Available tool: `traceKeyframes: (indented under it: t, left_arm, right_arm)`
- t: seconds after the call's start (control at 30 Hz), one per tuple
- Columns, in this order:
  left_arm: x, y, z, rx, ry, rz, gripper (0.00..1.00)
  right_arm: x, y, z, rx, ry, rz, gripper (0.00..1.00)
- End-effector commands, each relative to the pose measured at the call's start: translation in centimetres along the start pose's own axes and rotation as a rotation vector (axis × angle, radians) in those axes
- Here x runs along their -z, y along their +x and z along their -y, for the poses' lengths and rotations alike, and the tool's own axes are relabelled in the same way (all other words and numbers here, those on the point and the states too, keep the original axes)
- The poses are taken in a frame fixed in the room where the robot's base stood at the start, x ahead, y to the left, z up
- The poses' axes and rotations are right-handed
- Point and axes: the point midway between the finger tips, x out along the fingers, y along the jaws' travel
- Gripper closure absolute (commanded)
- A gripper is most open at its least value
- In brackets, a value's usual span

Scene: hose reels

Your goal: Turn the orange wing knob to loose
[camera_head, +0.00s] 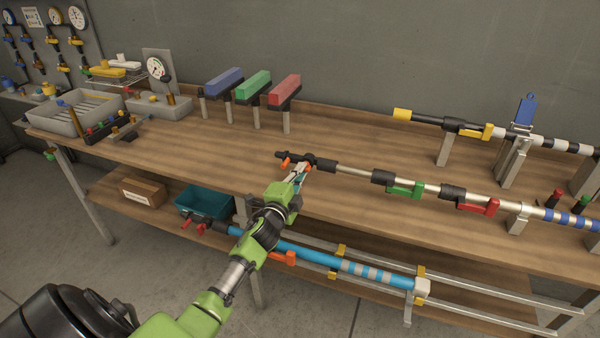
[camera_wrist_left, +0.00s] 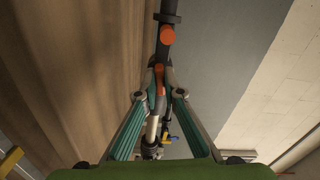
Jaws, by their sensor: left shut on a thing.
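The orange wing knob (camera_wrist_left: 160,80) sits on the dark collar near the left end of a thin pole held above the bench. In the left wrist view it lies between the fingertips of my left gripper (camera_wrist_left: 161,90), which is shut on it. In the head view my left gripper (camera_head: 301,170) reaches this pole end from below and hides most of the knob. A second, rounder orange piece (camera_wrist_left: 168,36) is farther along the dark pole end and also shows left of the fingers in the head view (camera_head: 285,162). My right gripper is not in view.
Right along the same pole are a green wing (camera_head: 405,190) and a red wing (camera_head: 478,207). A yellow-tipped pole (camera_head: 403,114) lies behind. Blue, green and red blocks (camera_head: 283,90) stand at the back. A blue pole (camera_head: 340,258) is below on the lower shelf.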

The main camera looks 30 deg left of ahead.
Motion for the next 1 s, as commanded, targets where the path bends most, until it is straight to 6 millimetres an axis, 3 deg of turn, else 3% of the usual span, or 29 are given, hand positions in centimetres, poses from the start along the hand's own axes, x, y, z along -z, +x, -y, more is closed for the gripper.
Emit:
traceKeyframes:
  t: [0.03,0.07,0.1,0.57,0.77,1.0]
  left_arm:
    - [0.3,0.2,0.8,0.013,0.000,-0.006,1.00]
    - [0.3,0.2,0.8,0.013,0.000,-0.006,0.84]
    - [0.3,0.2,0.7,0.013,0.000,-0.006,0.75]
    - [0.2,-0.4,0.2,0.004,0.001,-0.003,0.75]
    - [0.1,-3.3,0.0,0.001,0.002,-0.004,0.75]
    - [0.1,-8.2,0.0,0.002,0.001,-0.003,0.75]
  right_arm:
    - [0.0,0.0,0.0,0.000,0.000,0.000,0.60]
    - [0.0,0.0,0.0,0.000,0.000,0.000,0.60]
    - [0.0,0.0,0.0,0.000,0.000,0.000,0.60]
    - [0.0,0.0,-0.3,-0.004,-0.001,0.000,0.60]
    - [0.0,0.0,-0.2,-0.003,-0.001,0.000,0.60]
    - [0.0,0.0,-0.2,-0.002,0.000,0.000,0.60]
